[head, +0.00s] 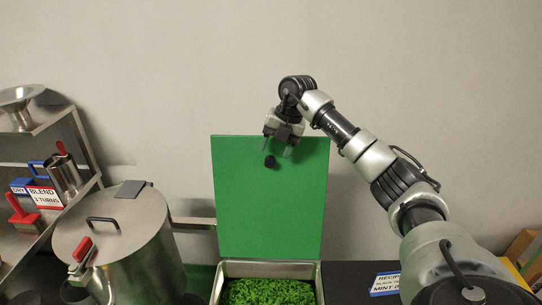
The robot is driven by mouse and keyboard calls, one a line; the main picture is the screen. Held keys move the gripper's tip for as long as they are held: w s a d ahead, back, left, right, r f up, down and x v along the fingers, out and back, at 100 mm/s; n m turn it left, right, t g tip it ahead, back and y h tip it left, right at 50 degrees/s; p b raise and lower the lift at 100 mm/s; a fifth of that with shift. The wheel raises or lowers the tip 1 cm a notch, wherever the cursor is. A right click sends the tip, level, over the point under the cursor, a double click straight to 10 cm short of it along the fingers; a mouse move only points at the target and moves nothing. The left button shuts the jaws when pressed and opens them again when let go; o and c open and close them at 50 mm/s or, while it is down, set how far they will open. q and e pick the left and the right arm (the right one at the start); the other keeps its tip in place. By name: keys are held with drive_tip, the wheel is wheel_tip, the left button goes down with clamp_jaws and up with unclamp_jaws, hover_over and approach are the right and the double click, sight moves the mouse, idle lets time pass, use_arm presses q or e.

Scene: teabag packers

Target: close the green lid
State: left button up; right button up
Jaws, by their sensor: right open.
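The green lid (268,205) stands upright behind a metal bin (268,268) that holds chopped green leaves (268,292). The lid is raised, so the bin is open at the top. A small dark round knob (270,161) sits near the lid's upper edge. My right gripper (278,149) is open in front of the upper part of the lid, close to the knob. Its fingers point down, and I cannot tell whether they touch the knob or lid. My left gripper is not in view.
A large metal drum (130,245) with a handled cover stands left of the bin. A steel shelf (40,120) at the far left holds a funnel, a metal jug and labelled blue and red holders. A recipe card (385,283) lies on the dark surface to the right.

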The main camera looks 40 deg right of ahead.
sight(271, 159)
drive_tip(key=p+x, duration=0.1)
drive_tip(key=x, duration=0.3)
drive_tip(key=shift+w+d+f, duration=0.1)
drive_tip(key=shift+w+f, duration=0.15)
drive_tip(key=shift+f, duration=0.15)
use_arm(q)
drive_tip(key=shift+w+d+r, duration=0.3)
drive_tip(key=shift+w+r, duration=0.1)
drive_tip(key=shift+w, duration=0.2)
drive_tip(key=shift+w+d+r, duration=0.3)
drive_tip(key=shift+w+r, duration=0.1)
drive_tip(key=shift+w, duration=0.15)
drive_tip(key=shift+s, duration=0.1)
use_arm(e)
drive_tip(key=shift+c, duration=0.2)
drive_tip(key=c, duration=0.5)
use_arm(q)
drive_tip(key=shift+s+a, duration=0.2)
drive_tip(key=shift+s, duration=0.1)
use_arm(e)
clamp_jaws()
